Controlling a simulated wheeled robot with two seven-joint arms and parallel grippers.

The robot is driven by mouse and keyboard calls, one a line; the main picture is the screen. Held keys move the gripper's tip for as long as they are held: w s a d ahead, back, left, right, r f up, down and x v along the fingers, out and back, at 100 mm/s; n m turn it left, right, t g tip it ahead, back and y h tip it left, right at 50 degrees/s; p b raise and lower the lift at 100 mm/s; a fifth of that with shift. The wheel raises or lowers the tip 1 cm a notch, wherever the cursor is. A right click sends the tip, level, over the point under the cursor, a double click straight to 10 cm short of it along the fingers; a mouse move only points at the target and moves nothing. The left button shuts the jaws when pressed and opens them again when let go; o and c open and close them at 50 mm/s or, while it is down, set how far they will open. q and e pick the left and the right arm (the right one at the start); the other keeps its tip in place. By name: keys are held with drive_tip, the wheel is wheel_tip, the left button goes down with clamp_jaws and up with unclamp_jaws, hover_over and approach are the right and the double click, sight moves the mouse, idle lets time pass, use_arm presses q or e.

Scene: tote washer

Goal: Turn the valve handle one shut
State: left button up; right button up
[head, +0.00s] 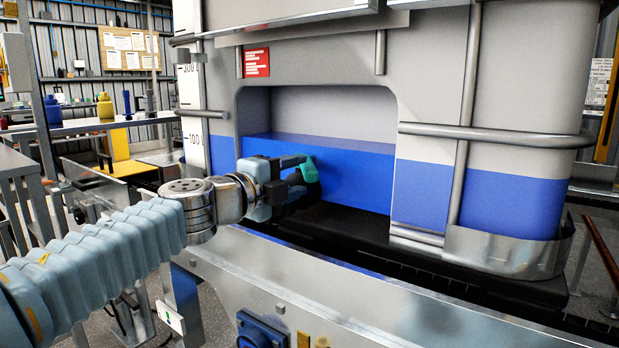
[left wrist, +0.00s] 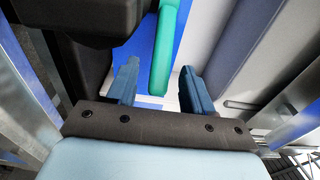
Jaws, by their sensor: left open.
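The valve handle, a teal-green lever (head: 310,169), stands in the recess at the foot of the large tank. In the left wrist view the handle (left wrist: 164,50) appears between the two fingers of my left gripper (left wrist: 158,78), with visible gaps on both sides. My left gripper (head: 285,176) is open and right at the handle in the head view, partly covering the dark valve body (head: 299,196). The handle's far end is cut off by the wrist view's top edge. My right gripper is not in view.
The tank (head: 530,75) has a blue lower band and metal tubes (head: 490,134) around it. It stands on a dark base above a metal frame (head: 370,300). A bench (head: 100,124) with yellow and blue bottles is at the left.

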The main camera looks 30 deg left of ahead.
sight(303, 173)
use_arm(q)
drive_tip(key=shift+w+d, duration=0.15)
drive_tip(key=shift+w, duration=1.05)
drive_tip(key=shift+w+d, duration=0.15)
drive_tip(key=shift+w, duration=1)
drive_tip(key=shift+c, duration=0.5)
clamp_jaws()
